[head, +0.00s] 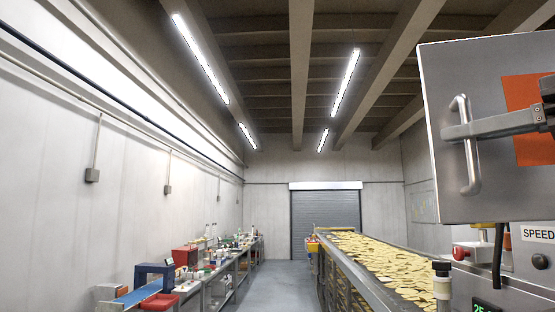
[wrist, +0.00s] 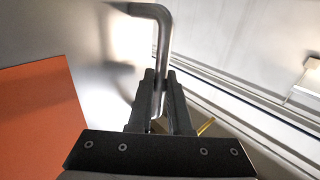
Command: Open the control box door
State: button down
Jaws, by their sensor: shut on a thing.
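The control box door (head: 455,75) is a grey metal panel at the upper right of the head view, with an upright silver bar handle (head: 468,178) near its left edge. My gripper (head: 456,132) reaches in from the right and is shut on the middle of this handle. In the wrist view, the handle (wrist: 163,45) runs down between the two dark fingers of my gripper (wrist: 158,100). The door's surface (wrist: 85,60) lies to the left there. Whether the door stands ajar cannot be told, as its right side is cut off.
An orange patch (head: 522,92) is on the door behind my arm. Below are a SPEED label (head: 537,233) and a red knob (head: 460,253). A conveyor of chips (head: 385,262) runs away from me. Cluttered benches (head: 215,275) line the left wall; the aisle floor (head: 275,285) is clear.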

jog(key=s, duration=0.7)
jog(key=shift+s+a+y, duration=0.15)
jog(key=shift+a+y, duration=0.05)
jog(key=shift+y, duration=0.1)
jog(key=c, duration=1.1)
grip_release()
jog(key=p+v, duration=0.1)
jog(key=v, duration=1.6)
jog(key=shift+s+d+r+p, duration=0.1)
jog(key=shift+d+r+p, duration=0.1)
jog(key=shift+p, duration=0.2)
